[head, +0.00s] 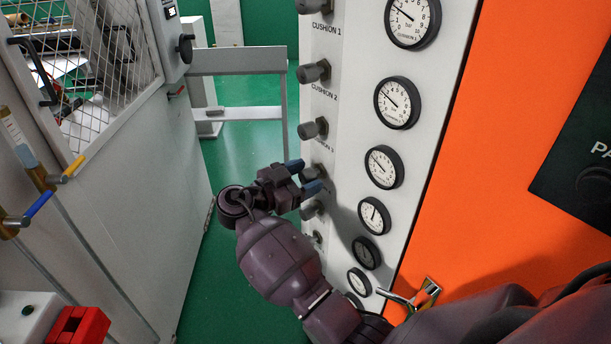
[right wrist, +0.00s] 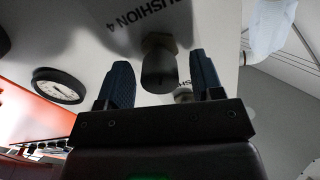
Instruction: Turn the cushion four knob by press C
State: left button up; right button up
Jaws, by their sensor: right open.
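The cushion four knob (head: 318,171) is a dark grey knob on the white panel, below the cushion 3 label. In the right wrist view the knob (right wrist: 158,68) stands beside the "CUSHION 4" lettering. My right gripper (head: 305,176) is open at the panel, its blue fingers on either side of this knob. In the right wrist view the gripper (right wrist: 160,80) shows a gap between each finger and the knob. The fingers hide part of the knob in the head view. My left gripper is in neither view.
More knobs, such as the one above (head: 313,128) and the one below (head: 313,208), line the panel closely. Round gauges (head: 384,167) run beside them. A chrome handle (head: 425,293) sticks out lower right. A mesh-windowed cabinet (head: 130,150) stands left, with green floor (head: 235,150) between.

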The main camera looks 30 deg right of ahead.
jog(key=c, duration=0.9)
jog(key=shift+n, duration=0.3)
